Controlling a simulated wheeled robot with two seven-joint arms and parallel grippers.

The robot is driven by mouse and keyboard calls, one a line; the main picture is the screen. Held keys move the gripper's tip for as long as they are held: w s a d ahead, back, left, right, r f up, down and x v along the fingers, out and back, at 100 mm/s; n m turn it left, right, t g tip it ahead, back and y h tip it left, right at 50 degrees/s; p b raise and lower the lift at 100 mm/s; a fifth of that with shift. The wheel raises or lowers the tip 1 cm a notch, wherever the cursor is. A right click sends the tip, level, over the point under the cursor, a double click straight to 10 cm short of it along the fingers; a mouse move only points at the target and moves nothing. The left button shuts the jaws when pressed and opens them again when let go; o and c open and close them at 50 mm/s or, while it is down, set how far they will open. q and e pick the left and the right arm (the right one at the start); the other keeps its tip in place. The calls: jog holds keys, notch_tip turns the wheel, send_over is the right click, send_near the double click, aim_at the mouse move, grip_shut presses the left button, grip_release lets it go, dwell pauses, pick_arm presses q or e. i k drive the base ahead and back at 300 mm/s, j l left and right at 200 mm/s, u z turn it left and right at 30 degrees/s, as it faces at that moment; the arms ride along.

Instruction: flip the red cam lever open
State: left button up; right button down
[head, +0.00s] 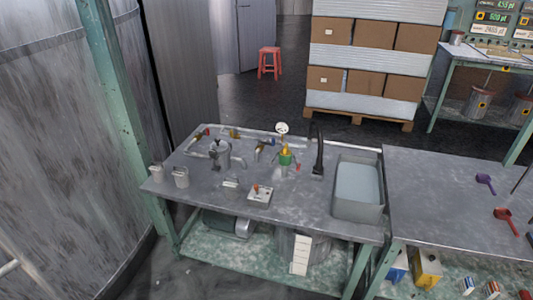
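A metal workbench (215,200) with tubing and fittings stands in the middle of the head view. Several small red parts show on it: one at the back left on the tubing (206,132), one beside the green and yellow fitting (285,156), and one on top of a small pale box (260,197) near the front. They are too small to tell which is the cam lever or how it stands. Neither of my grippers is in view.
A grey basin (358,188) is set at the bench's right end, with a black upright piece (319,152) beside it. A green post (115,110) rises at the left. A second table (440,190) holds scoops. The bench front is mostly clear.

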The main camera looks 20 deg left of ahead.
aim_at(298, 165)
jog(key=i+j, duration=0.15)
jog(key=j, duration=0.25)
jog(key=i+j, duration=0.15)
jog(key=j, duration=0.2)
jog(key=i+j, duration=0.1)
jog(key=j, duration=0.3)
jog(key=i+j, duration=0.15)
jog(key=j, duration=0.25)
jog(key=i+j, duration=0.15)
jog(key=j, duration=0.2)
